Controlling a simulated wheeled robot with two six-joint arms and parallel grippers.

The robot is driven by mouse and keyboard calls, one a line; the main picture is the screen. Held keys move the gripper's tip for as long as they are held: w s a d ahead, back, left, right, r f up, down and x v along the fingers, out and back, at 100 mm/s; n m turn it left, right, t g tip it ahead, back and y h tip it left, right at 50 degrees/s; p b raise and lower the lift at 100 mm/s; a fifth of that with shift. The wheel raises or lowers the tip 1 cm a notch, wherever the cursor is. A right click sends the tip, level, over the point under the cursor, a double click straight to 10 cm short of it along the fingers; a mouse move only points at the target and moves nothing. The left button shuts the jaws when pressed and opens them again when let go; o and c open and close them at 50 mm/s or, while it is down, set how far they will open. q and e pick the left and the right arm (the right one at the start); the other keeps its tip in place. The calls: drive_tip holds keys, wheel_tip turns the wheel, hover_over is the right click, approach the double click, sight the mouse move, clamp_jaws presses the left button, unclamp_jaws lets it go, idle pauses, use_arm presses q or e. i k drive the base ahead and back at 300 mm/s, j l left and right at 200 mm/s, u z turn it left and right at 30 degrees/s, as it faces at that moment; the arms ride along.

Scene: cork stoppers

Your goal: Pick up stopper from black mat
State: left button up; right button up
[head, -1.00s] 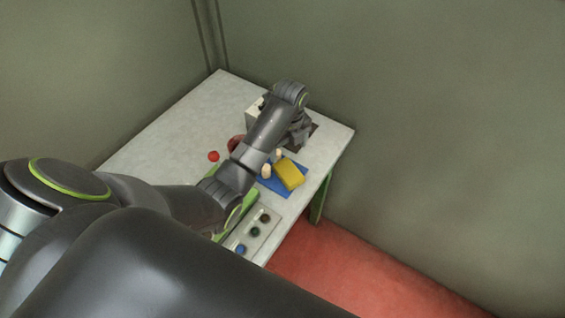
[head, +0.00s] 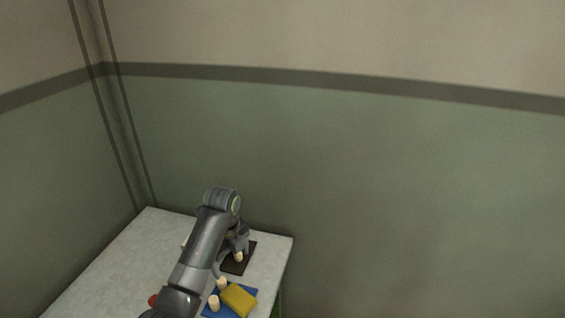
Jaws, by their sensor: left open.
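A pale cork stopper (head: 239,257) stands on the black mat (head: 233,268) near the table's far right corner. My left gripper (head: 240,249) is open and comes down over the mat, right at this stopper. Its fingers are small and dark here, and I cannot tell whether they touch the stopper. My left arm hides part of the mat. My right gripper is not in view.
A blue mat (head: 213,314) lies nearer, with two cork stoppers (head: 222,283) and a yellow block (head: 239,300) on it. A red round thing (head: 153,299) shows left of my arm. The table's left part (head: 110,272) is clear.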

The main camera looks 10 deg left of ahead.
sight(238, 257)
drive_tip(key=k+l, duration=0.75)
drive_tip(key=l, duration=0.2)
